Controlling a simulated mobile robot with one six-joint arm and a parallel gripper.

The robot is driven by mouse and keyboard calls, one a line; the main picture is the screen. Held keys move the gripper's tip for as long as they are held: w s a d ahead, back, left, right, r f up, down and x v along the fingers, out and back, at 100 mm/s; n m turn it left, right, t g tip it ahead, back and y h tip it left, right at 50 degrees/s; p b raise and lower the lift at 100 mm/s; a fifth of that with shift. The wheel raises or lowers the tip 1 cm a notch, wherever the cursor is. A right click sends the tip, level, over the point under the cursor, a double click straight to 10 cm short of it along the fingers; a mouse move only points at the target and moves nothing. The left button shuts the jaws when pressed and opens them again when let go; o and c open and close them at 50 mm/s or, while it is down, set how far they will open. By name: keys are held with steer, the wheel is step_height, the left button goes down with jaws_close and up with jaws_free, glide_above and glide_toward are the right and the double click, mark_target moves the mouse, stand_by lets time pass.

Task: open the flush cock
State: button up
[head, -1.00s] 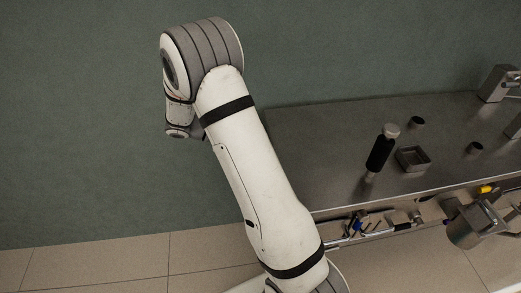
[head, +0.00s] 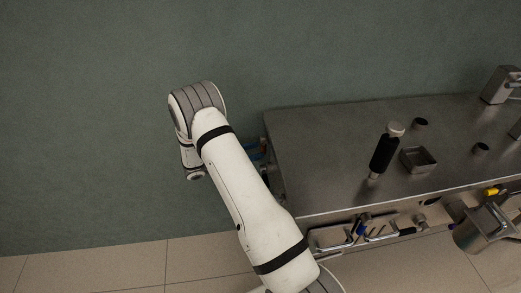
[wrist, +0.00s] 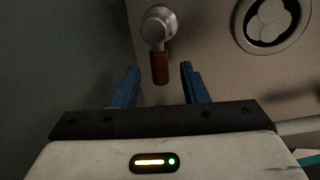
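The flush cock shows in the wrist view as a round metal body (wrist: 158,24) on a pale panel, with a reddish-brown lever (wrist: 160,69) hanging straight down. My gripper (wrist: 159,66) is open, one blue finger on each side of the lever's lower end. There are gaps on both sides, and no contact shows. How far the fingertips are from the lever in depth is hard to tell. In the head view the cock cannot be made out, and my gripper is mostly hidden by my arm.
A round port (wrist: 272,22) sits on the panel right of the cock. In the head view the steel bench (head: 330,140) carries a black-handled tool (head: 383,153) and a small square tray (head: 417,160). A metal jug (head: 478,228) is at the front right. Wall space on the left is free.

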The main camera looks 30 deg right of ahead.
steer(key=shift+s+d, duration=0.15)
steer(key=shift+d, duration=1.05)
jaws_close()
